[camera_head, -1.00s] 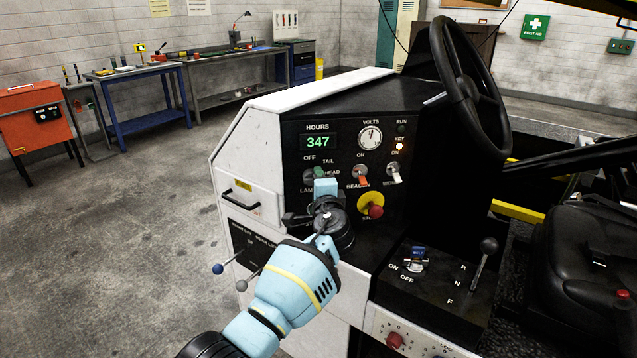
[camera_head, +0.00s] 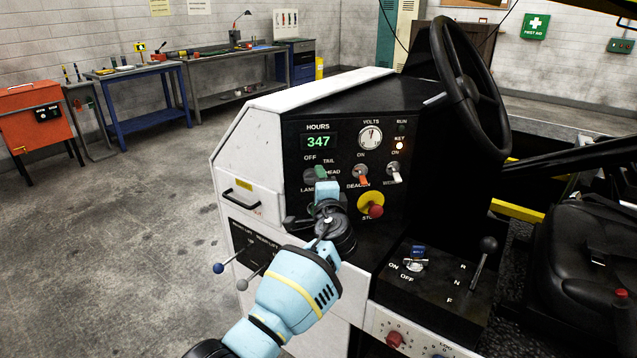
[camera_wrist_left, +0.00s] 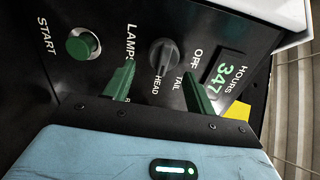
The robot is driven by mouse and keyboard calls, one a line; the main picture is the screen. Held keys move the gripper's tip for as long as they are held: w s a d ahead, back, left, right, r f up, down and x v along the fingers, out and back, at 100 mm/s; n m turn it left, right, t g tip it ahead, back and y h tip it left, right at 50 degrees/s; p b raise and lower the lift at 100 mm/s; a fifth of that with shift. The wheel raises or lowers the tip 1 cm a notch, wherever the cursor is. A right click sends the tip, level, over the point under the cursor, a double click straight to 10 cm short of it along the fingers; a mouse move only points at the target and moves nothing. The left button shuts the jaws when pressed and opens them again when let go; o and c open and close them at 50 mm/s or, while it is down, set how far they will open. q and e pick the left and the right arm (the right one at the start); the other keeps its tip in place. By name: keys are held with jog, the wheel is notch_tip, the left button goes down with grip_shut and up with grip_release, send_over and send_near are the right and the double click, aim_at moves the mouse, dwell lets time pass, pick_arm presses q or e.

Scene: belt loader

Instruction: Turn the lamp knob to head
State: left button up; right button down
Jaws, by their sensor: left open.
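The lamp knob (camera_wrist_left: 163,53) is a dark round selector with a raised bar, among the labels OFF, TAIL and HEAD. In the left wrist view its bar appears to run toward HEAD, but I cannot make out a pointer mark. In the head view the lamp knob (camera_head: 308,176) is partly hidden by my fingertip. My left gripper (camera_wrist_left: 159,67) is open, its two green fingers apart, one to each side of the knob in the picture. I see gaps between knob and fingers. In the head view my left gripper (camera_head: 317,173) is in front of the panel. My right gripper is out of view.
A green START button (camera_wrist_left: 83,45) is beside the knob. The hour display (camera_head: 318,142), beacon switch (camera_head: 362,174) and red stop button (camera_head: 376,211) on its yellow plate share the panel. The steering wheel (camera_head: 468,75) stands to the right. Lift levers (camera_head: 218,268) stick out below.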

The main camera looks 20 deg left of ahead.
pick_arm(q)
jog(key=v, duration=0.6)
jog(key=shift+s+p, duration=0.25)
jog(key=shift+p, duration=0.05)
jog(key=s+a+f+n+g+h, duration=0.1)
jog(key=s+a+f+n+g, duration=0.2)
jog(key=s+f, duration=0.5)
jog(key=s+a+f+n+g+h, duration=0.1)
jog(key=s+a+f+n+g, duration=0.15)
jog(key=s+f, duration=0.6)
jog(key=s+a+f+n+g+h, duration=0.1)
jog(key=s+a+f+n+g, duration=0.15)
jog(key=s+f, duration=0.6)
jog(key=s+d+f+n+g+h, duration=0.1)
jog(key=s+n+g+h, duration=0.35)
jog(key=s, duration=2.45)
jog(key=w+d+f+m+t+h, duration=0.1)
jog(key=w+d+f+t+h, duration=0.1)
jog(key=w+f+t, duration=0.3)
jog(key=shift+w+d+f, duration=0.5)
jog(key=shift+d+f, duration=0.15)
jog(key=shift+f, duration=1.75)
jog(key=shift+c, duration=0.4)
